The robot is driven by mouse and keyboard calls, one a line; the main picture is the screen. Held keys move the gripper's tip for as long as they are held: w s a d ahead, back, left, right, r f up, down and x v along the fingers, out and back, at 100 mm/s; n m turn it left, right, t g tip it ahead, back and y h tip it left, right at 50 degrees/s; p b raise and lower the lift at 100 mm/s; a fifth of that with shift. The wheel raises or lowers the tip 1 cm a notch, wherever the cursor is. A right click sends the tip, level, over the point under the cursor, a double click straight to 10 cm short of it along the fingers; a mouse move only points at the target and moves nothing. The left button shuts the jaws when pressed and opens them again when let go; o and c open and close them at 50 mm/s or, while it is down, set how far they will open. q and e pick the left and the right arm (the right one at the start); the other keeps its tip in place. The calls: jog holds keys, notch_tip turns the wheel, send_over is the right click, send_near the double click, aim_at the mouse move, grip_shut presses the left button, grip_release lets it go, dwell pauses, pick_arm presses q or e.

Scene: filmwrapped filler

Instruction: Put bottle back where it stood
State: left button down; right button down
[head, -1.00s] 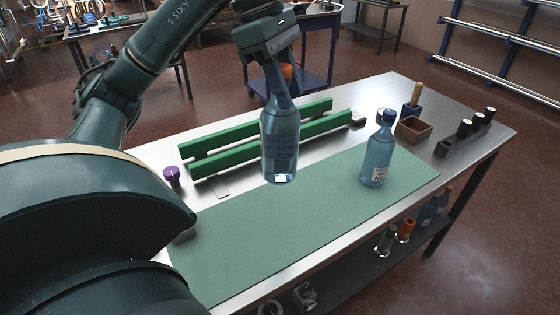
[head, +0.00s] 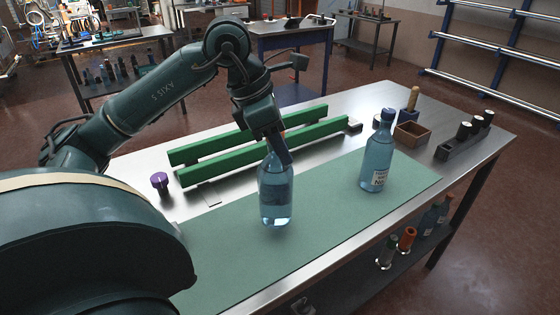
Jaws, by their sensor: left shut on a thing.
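A clear blue bottle (head: 275,193) is upright over the green mat (head: 335,222), in front of the green rails. My left gripper (head: 279,152) comes down from above and is shut on the bottle's upper part, hiding its neck. The bottle's base is close to the mat; I cannot tell whether it touches. A second blue bottle (head: 377,155) with a dark cap and a white label stands upright on the mat to the right, apart from the held one. My right gripper is not in view.
Two green rails (head: 245,150) lie behind the held bottle. A purple-topped knob (head: 159,181) stands at left. The mat between the bottles is clear.

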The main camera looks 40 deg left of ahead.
pick_arm(q)
jog(key=shift+f, duration=1.6)
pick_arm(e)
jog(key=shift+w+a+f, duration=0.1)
pick_arm(q)
jog(key=shift+f+b, duration=0.2)
jog(key=shift+b, duration=0.25)
jog(key=c, duration=1.1)
grip_release()
jog(key=shift+r+p, duration=0.2)
jog(key=shift+p, duration=0.1)
jog(key=p+v, duration=0.1)
jog(key=v, duration=1.1)
jog(key=shift+d, duration=0.1)
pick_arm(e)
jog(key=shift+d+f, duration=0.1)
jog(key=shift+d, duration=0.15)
